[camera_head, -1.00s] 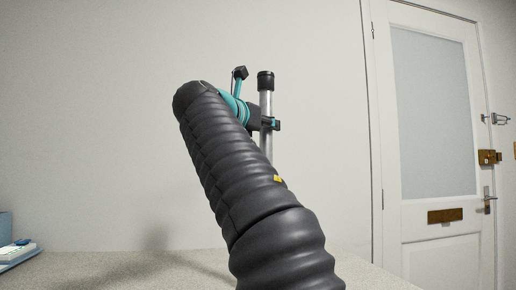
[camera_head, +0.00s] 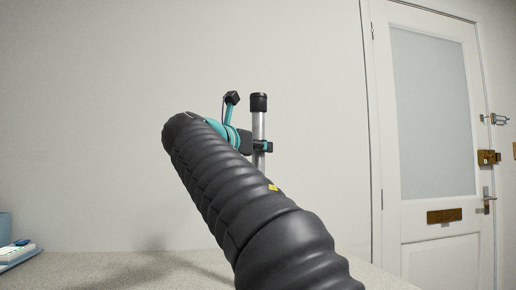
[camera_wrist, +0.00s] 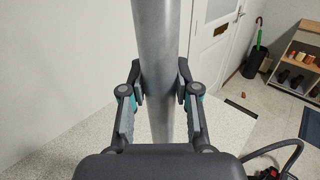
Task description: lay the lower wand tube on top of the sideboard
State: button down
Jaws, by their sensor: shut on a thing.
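The lower wand tube is a grey metal tube (camera_head: 259,124) with a black collar at its top end. It stands roughly upright in the head view, and my arm hides its lower part. In the wrist view the tube (camera_wrist: 156,35) runs down between the fingers. My gripper (camera_head: 263,147) is shut on it, with a finger pad on each side in the wrist view (camera_wrist: 161,88). The sideboard's pale speckled top (camera_head: 85,268) spreads below and behind my arm. The tube is held above it; its lower end is hidden.
Blue and white items (camera_head: 15,252) lie at the sideboard's left end. A white door (camera_head: 440,235) stands at the right. The wrist view shows a shoe rack (camera_wrist: 298,62), an umbrella stand (camera_wrist: 256,58) and a red-and-black machine with a hose (camera_wrist: 272,168). The middle of the top looks clear.

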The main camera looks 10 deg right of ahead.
jog(key=shift+f, duration=0.15)
jog(key=c, duration=0.8)
grip_release()
jog(key=shift+c, duration=0.2)
jog(key=v, duration=1.2)
